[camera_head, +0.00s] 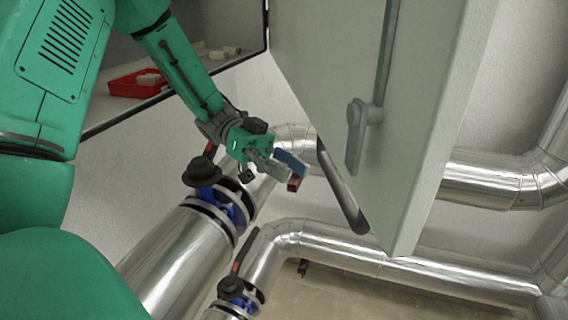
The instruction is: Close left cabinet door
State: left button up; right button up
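A large pale grey cabinet door (335,85) stands open, swung out from the cabinet (235,80) at upper left. Its handle (357,128), with a long vertical rod above it, is near the door's thick right edge. It is the only door I see, and I cannot tell whether it is the left one. My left gripper (289,179) is just left of the door's lower part in the picture, with blue, grey and red parts at its fingertips. I cannot tell whether it touches the door or how far its fingers are apart. My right gripper is not in view.
A red tray (123,88) and small white items (222,54) sit inside the cabinet, partly behind my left arm. Shiny pipes (345,250) run below and behind the door. Some bare floor (340,295) shows at the bottom.

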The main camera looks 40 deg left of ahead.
pick_arm(q)
jog(key=shift+w+a+f, duration=0.4)
jog(key=shift+w+a, duration=0.15)
jog(key=shift+a, duration=0.1)
jog(key=shift+w+a+f, duration=0.35)
jog(key=shift+w+a, duration=0.15)
jog(key=shift+a, duration=0.1)
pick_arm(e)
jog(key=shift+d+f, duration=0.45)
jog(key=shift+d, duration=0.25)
pick_arm(q)
jog(key=shift+a, duration=0.15)
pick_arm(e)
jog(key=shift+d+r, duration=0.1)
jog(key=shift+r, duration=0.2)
